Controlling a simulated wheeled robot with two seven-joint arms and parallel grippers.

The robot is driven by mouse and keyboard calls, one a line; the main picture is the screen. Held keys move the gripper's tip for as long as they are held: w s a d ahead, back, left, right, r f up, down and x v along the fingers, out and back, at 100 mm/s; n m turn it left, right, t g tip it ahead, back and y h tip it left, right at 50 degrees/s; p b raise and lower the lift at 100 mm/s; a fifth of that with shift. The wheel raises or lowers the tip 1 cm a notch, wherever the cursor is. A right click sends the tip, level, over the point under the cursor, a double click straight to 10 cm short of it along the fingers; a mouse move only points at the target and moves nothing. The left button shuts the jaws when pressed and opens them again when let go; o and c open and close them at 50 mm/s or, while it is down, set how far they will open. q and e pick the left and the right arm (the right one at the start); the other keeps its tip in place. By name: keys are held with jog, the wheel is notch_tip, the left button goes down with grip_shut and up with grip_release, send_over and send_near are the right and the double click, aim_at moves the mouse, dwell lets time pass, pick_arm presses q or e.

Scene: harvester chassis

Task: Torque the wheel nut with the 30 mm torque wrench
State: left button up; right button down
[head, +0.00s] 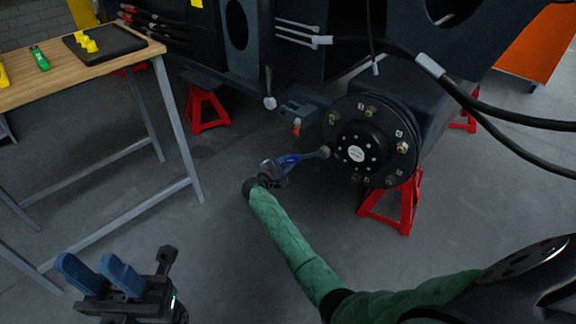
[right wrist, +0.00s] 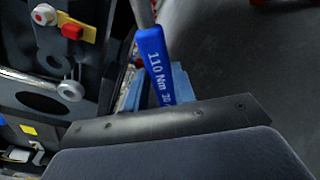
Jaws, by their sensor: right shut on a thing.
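The wheel hub (head: 357,153) is a black round flange with several nuts or studs around its rim. My right gripper (head: 272,172) is shut on the blue handle of the torque wrench (head: 291,159). In the right wrist view the wrench (right wrist: 154,62) reads "110 Nm 30", and its grey shaft runs out of the top. In the head view the wrench head lies at the hub's left edge and covers a nut position there. I cannot tell whether it sits on a nut. My left gripper (head: 98,272), with blue fingers, is open and empty at the lower left.
A wooden workbench (head: 62,72) with a black tray (head: 105,46) and a green tool (head: 40,58) stands at the left. Red stands (head: 398,205) support the dark chassis. Black cables (head: 490,108) hang at the right.

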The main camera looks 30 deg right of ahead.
jog(key=shift+r, duration=0.1)
jog(key=shift+w+a+r+m+b, duration=0.2)
jog(key=shift+w+r+m+b, duration=0.3)
jog(key=shift+r, duration=0.25)
jog(key=shift+w+a+r+m+b, duration=0.25)
jog(key=shift+w+r+m, duration=0.15)
jog(key=shift+r+m, duration=0.3)
jog(key=shift+r, duration=0.1)
jog(key=shift+w+a+r+m+b, duration=0.1)
jog(key=shift+w+r+m+b, duration=0.15)
jog(key=shift+r, duration=0.3)
jog(key=shift+w+a+r+m+b, duration=0.1)
jog(key=shift+w+r+m+b, duration=0.1)
jog(key=shift+r+m, duration=0.25)
jog(key=shift+w+r+m+b, duration=0.2)
jog(key=shift+r+b, duration=0.05)
jog(key=shift+r, duration=0.35)
